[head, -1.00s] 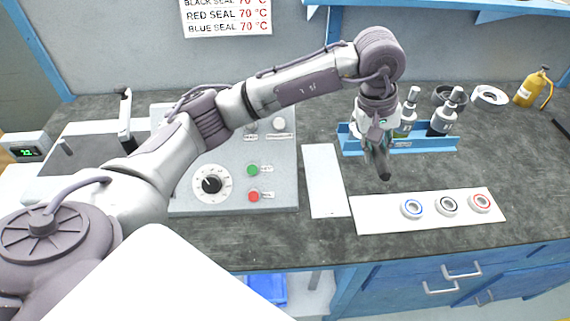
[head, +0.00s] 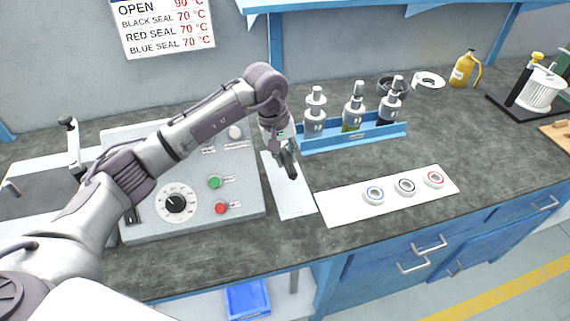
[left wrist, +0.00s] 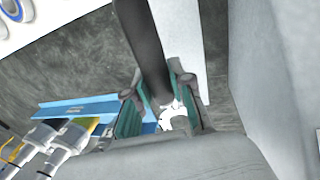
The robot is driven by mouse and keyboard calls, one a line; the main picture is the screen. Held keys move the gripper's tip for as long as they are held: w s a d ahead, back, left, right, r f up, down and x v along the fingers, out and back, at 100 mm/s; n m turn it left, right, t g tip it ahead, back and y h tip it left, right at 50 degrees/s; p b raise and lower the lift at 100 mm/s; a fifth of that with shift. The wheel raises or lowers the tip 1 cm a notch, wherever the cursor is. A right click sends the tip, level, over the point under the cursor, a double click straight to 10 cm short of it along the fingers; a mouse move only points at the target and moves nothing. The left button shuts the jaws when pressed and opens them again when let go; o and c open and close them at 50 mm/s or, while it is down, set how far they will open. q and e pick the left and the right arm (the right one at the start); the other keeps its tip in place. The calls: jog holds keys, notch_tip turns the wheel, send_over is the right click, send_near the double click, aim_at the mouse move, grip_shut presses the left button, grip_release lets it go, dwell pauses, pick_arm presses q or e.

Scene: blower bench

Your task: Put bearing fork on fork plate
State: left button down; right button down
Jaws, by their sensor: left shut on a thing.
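My left gripper (head: 280,146) is shut on the bearing fork (head: 290,170), whose dark handle points down and toward the front. In the left wrist view the gripper's green-padded fingers (left wrist: 160,104) are around the fork's black handle (left wrist: 143,42); a pale curved end (left wrist: 174,118) shows between the fingers. The narrow white plate that looks like the fork plate (head: 291,201) lies flat on the bench. The gripper and fork are above its back part. The plate also shows in the left wrist view (left wrist: 182,38). Whether the fork touches it I cannot tell. My right gripper is out of view.
A grey control box (head: 240,200) stands close left of the plate. A white strip (head: 335,206) with blue, black and red ringed bearings lies right. Open bench (head: 480,140) is further right.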

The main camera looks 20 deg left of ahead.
aim_at(285, 175)
pick_arm(q)
jog(key=shift+f+p, duration=0.3)
jog(key=shift+f, duration=1.6)
jog(key=shift+f, duration=0.1)
jog(key=c, duration=1)
grip_release()
jog(key=r, duration=0.4)
jog(key=s+a+r, duration=0.1)
jog(key=r, duration=0.3)
jog(key=r+b, duration=0.1)
jog(key=r, duration=0.3)
jog(key=shift+s+a, duration=0.25)
jog(key=shift+a, duration=0.15)
